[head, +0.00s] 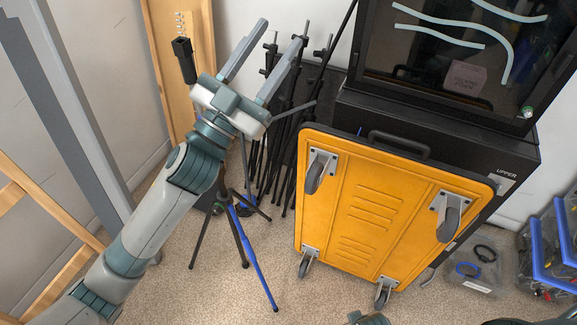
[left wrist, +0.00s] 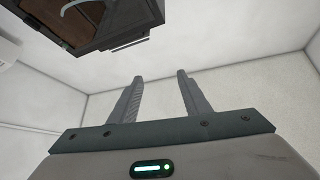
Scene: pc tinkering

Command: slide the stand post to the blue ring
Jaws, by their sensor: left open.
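A black tripod stand with one blue leg (head: 254,262) is on the carpet left of the yellow dolly, its legs spread. A black square-topped piece (head: 183,60) shows left of my left gripper; it may be the top of the stand's post, but my arm hides what lies between. A blue patch (head: 243,210) shows near the leg hub; I cannot tell whether it is the blue ring. My left gripper (head: 280,32) is raised, open and empty, apart from the square-topped piece; its fingers also show in the left wrist view (left wrist: 160,76).
Several black folded stands (head: 287,120) lean at the back wall. The yellow dolly (head: 342,235) stands on edge against a black cabinet (head: 430,125). A wooden board (head: 160,30) stands behind my arm.

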